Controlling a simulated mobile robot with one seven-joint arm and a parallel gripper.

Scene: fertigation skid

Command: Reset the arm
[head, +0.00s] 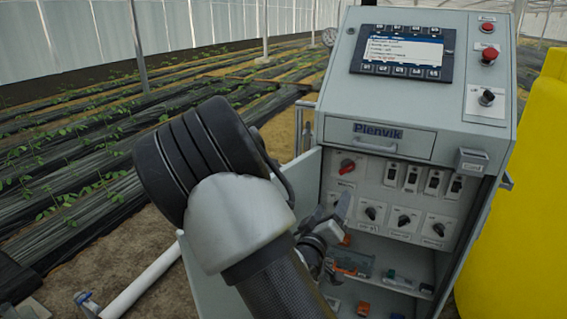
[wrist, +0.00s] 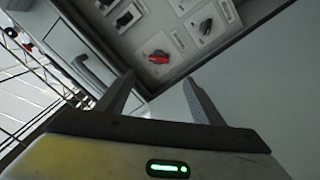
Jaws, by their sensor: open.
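My arm reaches in from the lower middle of the head view toward the open lower cabinet of the grey skid (head: 470,150). My gripper (head: 340,213) is partly hidden behind the arm in that view, in front of the left part of the switch panel. In the wrist view my gripper (wrist: 158,88) has its two fingers apart with nothing between them. A red rotary switch (wrist: 158,57) on the panel lies beyond the fingertips, apart from them. The same red switch (head: 347,166) shows at the panel's upper left in the head view.
The open cabinet door (head: 205,285) stands at the left, close to my arm. Several small items lie on the cabinet shelf (head: 410,262) below the panel. A display (head: 402,53) and a red stop button (head: 489,56) sit on top. A yellow tank (head: 520,210) stands right.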

